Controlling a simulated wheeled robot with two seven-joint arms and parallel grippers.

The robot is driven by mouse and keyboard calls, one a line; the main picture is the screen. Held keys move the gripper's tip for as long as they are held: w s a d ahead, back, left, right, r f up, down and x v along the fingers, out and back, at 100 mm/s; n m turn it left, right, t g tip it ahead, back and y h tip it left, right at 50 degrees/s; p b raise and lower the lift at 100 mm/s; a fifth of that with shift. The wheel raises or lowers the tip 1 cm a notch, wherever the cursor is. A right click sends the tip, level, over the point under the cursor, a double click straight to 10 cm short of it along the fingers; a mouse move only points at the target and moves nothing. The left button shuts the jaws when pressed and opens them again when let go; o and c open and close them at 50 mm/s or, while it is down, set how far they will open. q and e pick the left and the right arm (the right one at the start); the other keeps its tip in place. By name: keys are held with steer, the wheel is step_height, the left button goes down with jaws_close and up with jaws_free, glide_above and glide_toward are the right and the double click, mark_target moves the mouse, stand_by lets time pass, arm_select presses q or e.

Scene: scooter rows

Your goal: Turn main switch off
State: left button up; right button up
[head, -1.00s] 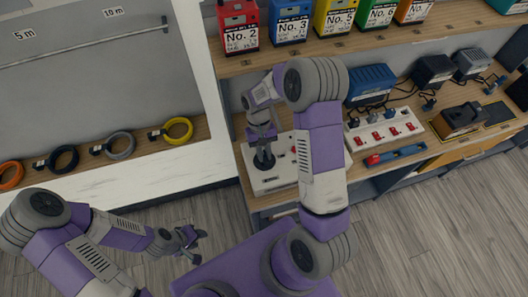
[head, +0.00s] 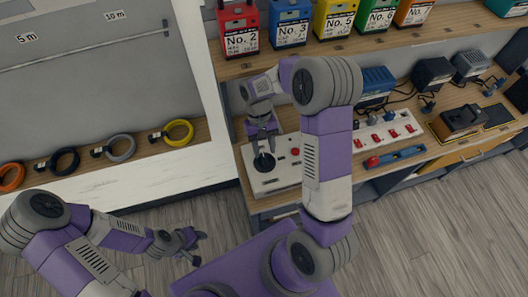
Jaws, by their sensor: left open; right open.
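A pale control box (head: 275,182) sits on the workbench. A black knob (head: 264,162), which looks like the main switch, is on its left part, and a red button (head: 295,152) is to its right. The knob's exact setting is too small to tell. My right gripper (head: 263,146) is open and empty, just behind and above the knob, pointing down. It appears apart from the knob. My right arm hides the box's right end. My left gripper (head: 195,244) is open and empty over the floor, left of my base.
A white power strip (head: 385,131) with red switches, a blue-red tool (head: 396,156) and several chargers stand on the bench to the right. Numbered battery boxes (head: 290,24) line the shelf above. Coiled cables (head: 178,132) lie on the left ledge.

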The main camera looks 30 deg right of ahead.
mark_target(264, 157)
step_height(264, 157, up, 5)
steer(key=shift+f, duration=0.15)
stand_by(0.6)
